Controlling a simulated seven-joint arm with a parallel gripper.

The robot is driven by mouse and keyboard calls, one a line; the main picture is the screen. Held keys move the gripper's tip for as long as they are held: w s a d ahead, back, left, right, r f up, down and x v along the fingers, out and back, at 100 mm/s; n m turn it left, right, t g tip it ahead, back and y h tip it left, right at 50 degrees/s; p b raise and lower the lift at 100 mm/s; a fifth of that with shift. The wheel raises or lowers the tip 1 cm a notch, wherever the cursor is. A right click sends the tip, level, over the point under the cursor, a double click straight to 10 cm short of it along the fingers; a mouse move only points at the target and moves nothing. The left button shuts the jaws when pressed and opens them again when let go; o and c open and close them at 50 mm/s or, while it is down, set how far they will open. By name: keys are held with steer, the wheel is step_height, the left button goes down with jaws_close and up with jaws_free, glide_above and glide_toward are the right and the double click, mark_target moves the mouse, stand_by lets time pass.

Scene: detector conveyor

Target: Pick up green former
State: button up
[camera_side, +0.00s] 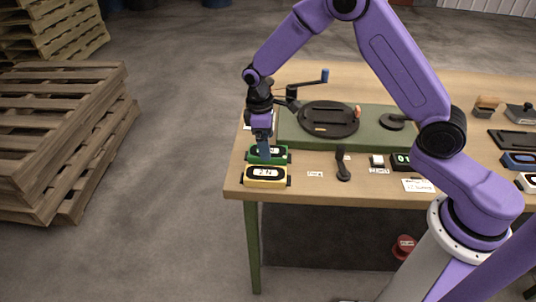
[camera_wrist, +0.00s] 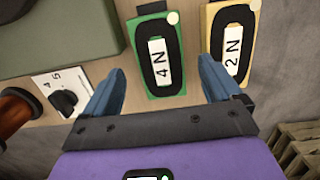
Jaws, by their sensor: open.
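The green former (camera_side: 282,157) lies on the table near its left front corner, with a dark oval coil and a white label. In the wrist view the green former (camera_wrist: 154,60) has its label reading "4 N". My gripper (camera_side: 263,152) is over it from above. In the wrist view my gripper (camera_wrist: 162,90) is open, with one blue finger to the left of the green former and the other to its right, near the yellow former. The fingers partly hide the former in the side view, and I cannot tell whether they touch it.
A yellow former (camera_side: 266,177), labelled "2 N" in the wrist view (camera_wrist: 233,50), lies close beside the green one at the table edge. A green machine base (camera_side: 290,128) with a dark turntable (camera_side: 328,119) stands behind. A dark lever (camera_side: 342,167) is to the right.

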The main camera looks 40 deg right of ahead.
steer(key=shift+s+f, duration=0.15)
steer(key=shift+f, duration=1.25)
steer(key=c, duration=1.2)
steer(key=shift+r, duration=0.1)
steer(key=shift+c, duration=0.2)
